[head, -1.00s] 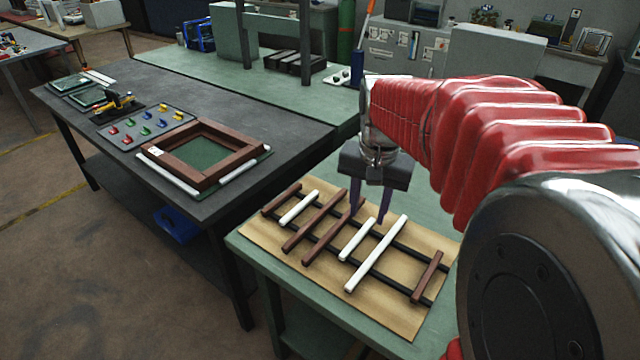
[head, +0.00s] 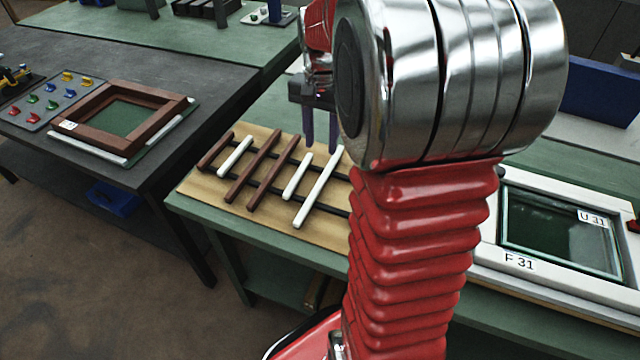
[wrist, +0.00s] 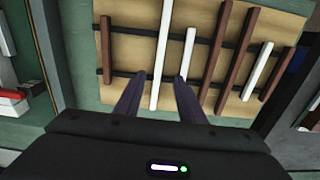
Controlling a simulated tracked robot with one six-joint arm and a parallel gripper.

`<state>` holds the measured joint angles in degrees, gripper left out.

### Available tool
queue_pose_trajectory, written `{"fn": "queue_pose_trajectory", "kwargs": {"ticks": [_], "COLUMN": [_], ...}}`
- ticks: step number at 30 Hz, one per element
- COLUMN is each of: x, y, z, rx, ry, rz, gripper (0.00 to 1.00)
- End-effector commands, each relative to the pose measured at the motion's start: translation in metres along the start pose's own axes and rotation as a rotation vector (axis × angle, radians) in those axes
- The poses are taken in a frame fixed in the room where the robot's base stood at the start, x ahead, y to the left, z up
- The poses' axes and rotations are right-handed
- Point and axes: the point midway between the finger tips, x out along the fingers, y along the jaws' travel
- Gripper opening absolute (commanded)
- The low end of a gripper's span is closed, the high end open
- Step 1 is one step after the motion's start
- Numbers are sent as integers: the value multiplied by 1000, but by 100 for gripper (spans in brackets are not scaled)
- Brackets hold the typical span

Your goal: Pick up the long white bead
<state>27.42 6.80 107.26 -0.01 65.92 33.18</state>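The long white bead (head: 318,188) lies across two dark rails on the tan board (head: 265,222), at the right of the row. It also shows in the wrist view (wrist: 162,50), upright in the picture between my fingertips. A short white bead (head: 297,176) lies to its left in the head view; in the wrist view this bead (wrist: 188,50) ends close to my right fingertip. My gripper (head: 320,142) is open and empty over the board, near the long bead's far end. In the wrist view my gripper (wrist: 159,80) has its fingers apart on either side of the long bead. Its exact height is unclear.
Several brown beads (head: 252,166) and another short white bead (head: 235,156) share the board. A brown frame (head: 134,122) and tool board (head: 50,100) lie on the dark left table. My arm hides the board's right side.

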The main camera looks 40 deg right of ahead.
Motion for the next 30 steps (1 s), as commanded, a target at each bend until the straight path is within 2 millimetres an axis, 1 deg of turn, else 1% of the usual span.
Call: {"fn": "queue_pose_trajectory", "kwargs": {"ticks": [1,9,12,15,18,26,30], "x": [8,49,63,72,75,75,81], "y": [0,1,0,0,0,0,1], "z": [1,2,1,1,1,1,2], "rx": [0,-1,-1,-1,-1,-1,-1], "ry": [-4,-4,-3,-3,0,0,-2], "rz": [3,3,2,2,0,0,1], "gripper": [36,36,36,36,36,36,36]}}
